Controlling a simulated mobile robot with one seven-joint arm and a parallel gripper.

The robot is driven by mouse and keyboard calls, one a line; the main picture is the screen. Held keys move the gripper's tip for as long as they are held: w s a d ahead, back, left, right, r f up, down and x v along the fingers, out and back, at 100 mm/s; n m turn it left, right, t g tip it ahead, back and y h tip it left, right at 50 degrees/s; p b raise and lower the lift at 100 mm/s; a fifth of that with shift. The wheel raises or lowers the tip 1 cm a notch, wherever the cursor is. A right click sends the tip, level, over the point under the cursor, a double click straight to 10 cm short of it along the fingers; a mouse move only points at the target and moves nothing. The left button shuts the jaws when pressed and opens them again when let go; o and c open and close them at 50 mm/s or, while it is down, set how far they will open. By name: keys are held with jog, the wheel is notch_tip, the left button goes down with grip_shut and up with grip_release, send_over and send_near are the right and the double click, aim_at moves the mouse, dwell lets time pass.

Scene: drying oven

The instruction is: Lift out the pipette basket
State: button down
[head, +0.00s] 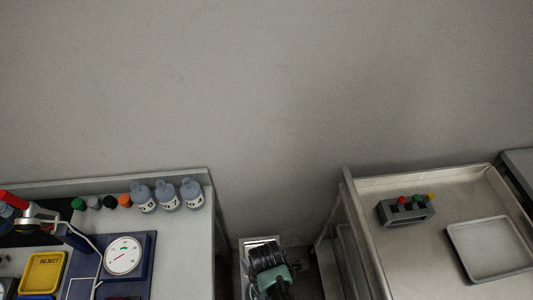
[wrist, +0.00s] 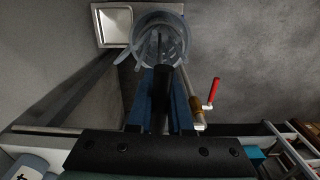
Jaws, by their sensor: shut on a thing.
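The pipette basket (wrist: 153,55) shows at the top middle of the wrist view as a pale, rounded, see-through shape inside grey rings. My gripper (wrist: 161,78) is shut on what looks like the basket's upright part; the dark finger and the rings overlap, so the exact grip is hard to see. In the head view my dark and green wrist (head: 270,268) is low in the gap between the two benches. It hides the basket there, so its height cannot be told.
A bright metal square basin (wrist: 113,25) is beside the basket. In the head view, bottles (head: 167,196) and a dial (head: 123,255) are on the left bench; a grey tray (head: 490,248) and a small rack (head: 405,211) are on the right.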

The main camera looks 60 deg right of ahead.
jog(key=shift+r, duration=0.15)
notch_tip(320, 180, up, 9)
jog(key=p, duration=0.8)
jog(key=shift+p, duration=0.35)
notch_tip(320, 180, up, 7)
jog(key=p, duration=0.5)
jog(key=shift+r+p, duration=0.2)
jog(key=shift+p, duration=0.15)
dwell(0.4)
